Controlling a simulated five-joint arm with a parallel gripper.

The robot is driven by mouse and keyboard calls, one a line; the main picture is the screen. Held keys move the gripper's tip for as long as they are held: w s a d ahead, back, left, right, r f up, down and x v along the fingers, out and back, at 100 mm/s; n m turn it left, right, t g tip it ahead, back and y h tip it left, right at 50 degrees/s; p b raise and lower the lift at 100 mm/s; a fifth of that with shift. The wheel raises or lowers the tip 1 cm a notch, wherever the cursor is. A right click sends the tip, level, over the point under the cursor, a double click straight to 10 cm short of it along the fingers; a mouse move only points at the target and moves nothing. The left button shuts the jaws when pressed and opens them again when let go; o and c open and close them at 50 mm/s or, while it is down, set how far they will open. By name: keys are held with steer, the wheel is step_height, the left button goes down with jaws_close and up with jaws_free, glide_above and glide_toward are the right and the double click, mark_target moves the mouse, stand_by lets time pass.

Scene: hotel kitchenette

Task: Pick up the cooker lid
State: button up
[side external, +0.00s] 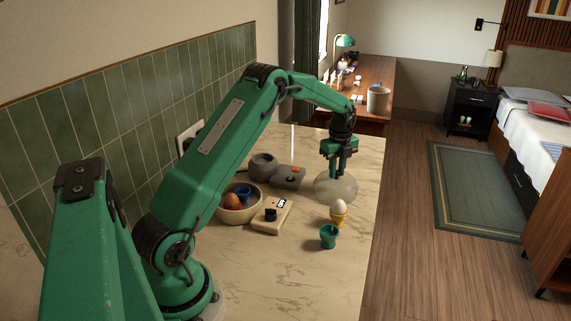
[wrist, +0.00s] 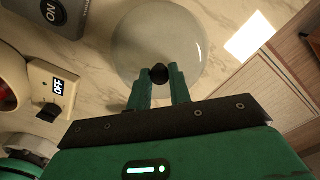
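The cooker lid is a clear, pale dome (side external: 335,188) on the marble counter, near its right edge in the side view. In the wrist view the lid (wrist: 160,35) is a round translucent disc with a black knob (wrist: 159,73). My gripper (side external: 337,172) points down over the lid. In the wrist view its green fingers (wrist: 160,80) stand apart, one on each side of the knob. I cannot tell whether they press on it. The fingers hide the knob in the side view.
An egg in a yellow cup (side external: 339,213) and an empty teal egg cup (side external: 328,236) stand in front of the lid. A cream switch box (side external: 271,215), a grey switch box (side external: 288,177), a grey round pot (side external: 263,165) and a bowl (side external: 240,212) are to its left.

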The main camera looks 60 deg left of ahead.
mark_target(338, 172)
jaws_close()
steer(key=shift+r, duration=0.15)
steer(key=shift+r, duration=0.5)
step_height(338, 172, up, 3)
steer(key=shift+d+r, duration=0.1)
steer(key=s+d+r, duration=0.1)
steer(key=d+r, duration=0.5)
steer(key=d, duration=0.5)
steer(key=shift+s+d+r, duration=0.2)
steer(key=shift+r, duration=0.1)
